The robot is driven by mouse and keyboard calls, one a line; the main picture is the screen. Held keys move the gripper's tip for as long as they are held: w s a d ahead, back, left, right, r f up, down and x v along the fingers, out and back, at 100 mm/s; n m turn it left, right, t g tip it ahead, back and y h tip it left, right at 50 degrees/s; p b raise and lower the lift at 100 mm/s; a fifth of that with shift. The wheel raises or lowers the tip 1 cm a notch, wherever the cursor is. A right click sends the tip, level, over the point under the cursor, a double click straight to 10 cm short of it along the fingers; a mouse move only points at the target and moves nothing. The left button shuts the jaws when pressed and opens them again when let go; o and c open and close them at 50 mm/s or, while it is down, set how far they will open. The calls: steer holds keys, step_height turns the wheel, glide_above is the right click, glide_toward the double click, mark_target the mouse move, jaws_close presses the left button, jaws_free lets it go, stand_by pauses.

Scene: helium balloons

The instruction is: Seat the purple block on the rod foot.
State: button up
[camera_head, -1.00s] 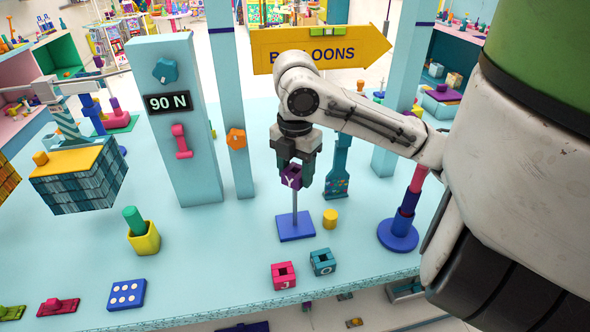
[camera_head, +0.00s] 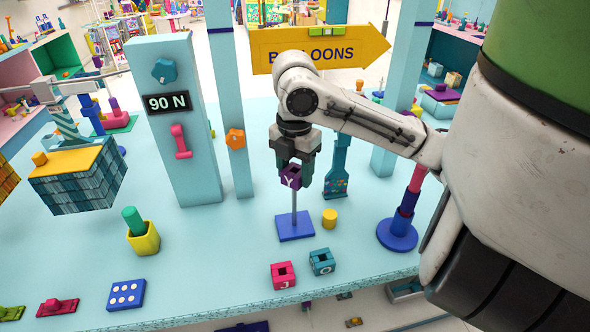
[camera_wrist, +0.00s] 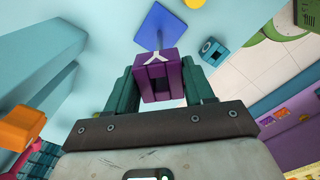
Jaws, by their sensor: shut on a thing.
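The purple block (camera_head: 291,179), marked with a white Y, is held in my gripper (camera_head: 296,170) above the table. The block also shows in the wrist view (camera_wrist: 158,80) between the two dark green fingers. The rod foot (camera_head: 295,226) is a flat blue square with a thin grey rod (camera_head: 294,203) standing up from it. In the head view the rod's top meets the underside of the block. I cannot tell whether the rod tip has entered the block. In the wrist view the foot (camera_wrist: 160,25) shows beyond the block, with the rod running toward it.
A pink block (camera_head: 283,275) marked J and a teal block (camera_head: 321,261) stand near the table's front edge. A yellow cylinder (camera_head: 330,218) is just right of the foot. Light blue posts (camera_head: 231,120) rise behind.

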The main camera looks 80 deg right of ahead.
mark_target(295, 187)
steer(key=shift+f+b, duration=0.7)
steer(key=shift+f, duration=0.15)
steer(key=shift+f, duration=0.2)
steer(key=shift+a+f+b, duration=0.25)
steer(key=shift+f+b, duration=0.9)
steer(key=shift+d+r+p, duration=0.15)
steer(key=shift+r+p, duration=0.95)
steer(key=shift+r, duration=0.15)
steer(key=shift+d+r+p, duration=0.1)
steer(key=shift+r+p, duration=1)
steer(key=shift+r, duration=0.15)
steer(key=shift+w, duration=0.1)
steer(key=shift+f+b, duration=0.95)
steer(key=shift+f, duration=0.2)
steer(key=shift+f, duration=0.3)
